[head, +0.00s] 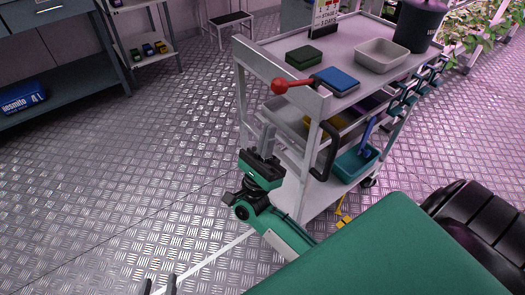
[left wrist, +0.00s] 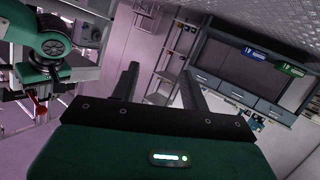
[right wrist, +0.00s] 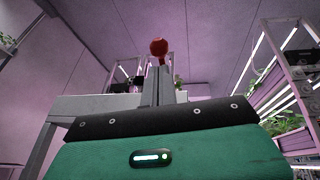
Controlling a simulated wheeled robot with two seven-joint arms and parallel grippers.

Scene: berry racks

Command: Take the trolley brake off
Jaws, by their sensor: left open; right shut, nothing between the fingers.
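The grey trolley (head: 262,62) stands right of centre in the head view. A red lever with a round red knob (head: 279,86) sticks out to the left from its near end rail; I take it for the brake lever. The knob also shows in the right wrist view (right wrist: 158,47), just beyond the fingertips. My right gripper (head: 267,132) points up beside the trolley's near end, below the knob and apart from it. It is shut and empty. My left gripper (head: 160,283) shows only its fingertips at the bottom edge; its fingers stand apart in the left wrist view (left wrist: 159,72), with nothing between.
A black handle (head: 328,150) curves from the trolley's near end, close to my right gripper. The top carries a green block (head: 304,56), a blue block (head: 336,81), a grey tray (head: 382,67) and a black bucket (head: 418,30). Open floor lies to the left, before a shelf.

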